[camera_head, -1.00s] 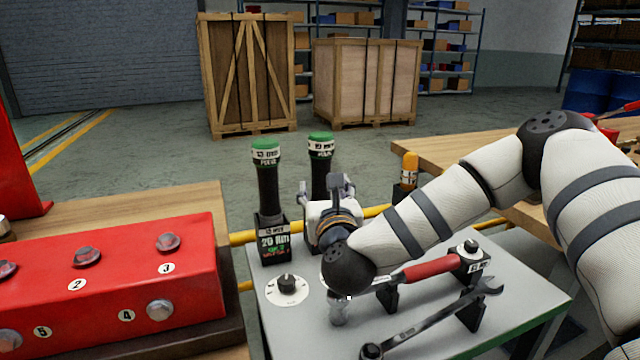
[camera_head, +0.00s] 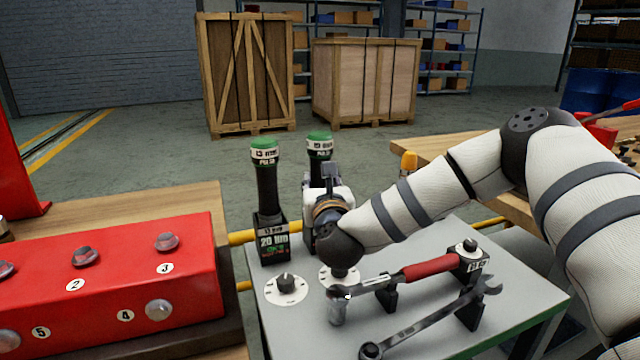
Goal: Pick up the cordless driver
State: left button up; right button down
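Two upright black tools with green tops stand at the back of the grey table; they look like cordless drivers. The left one (camera_head: 266,185) sits in a black holder with a "20" label. The right one (camera_head: 319,147) stands just beyond my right gripper, and its lower part is hidden behind the gripper. My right gripper (camera_head: 330,172) points away from the camera at this right tool. Its fingers are mostly hidden, so I cannot tell whether they are open or touch the tool. My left gripper is out of view.
A torque wrench with a red handle (camera_head: 431,267) and a spanner (camera_head: 425,322) lie on black stands on the grey table (camera_head: 525,285). Two dials sit near the holders; one is the left dial (camera_head: 286,289). A red bolt block (camera_head: 110,280) stands at left. An orange-topped item (camera_head: 408,163) stands behind my arm.

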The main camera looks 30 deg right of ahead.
jog(key=shift+r, duration=0.15)
notch_tip(320, 180, up, 18)
jog(key=shift+r+p, duration=0.1)
jog(key=shift+p, duration=0.8)
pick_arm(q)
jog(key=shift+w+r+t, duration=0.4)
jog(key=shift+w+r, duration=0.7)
pick_arm(e)
jog(key=c, duration=1.8)
grip_release()
grip_shut()
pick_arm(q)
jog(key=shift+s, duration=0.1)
pick_arm(e)
jog(key=shift+f, duration=0.2)
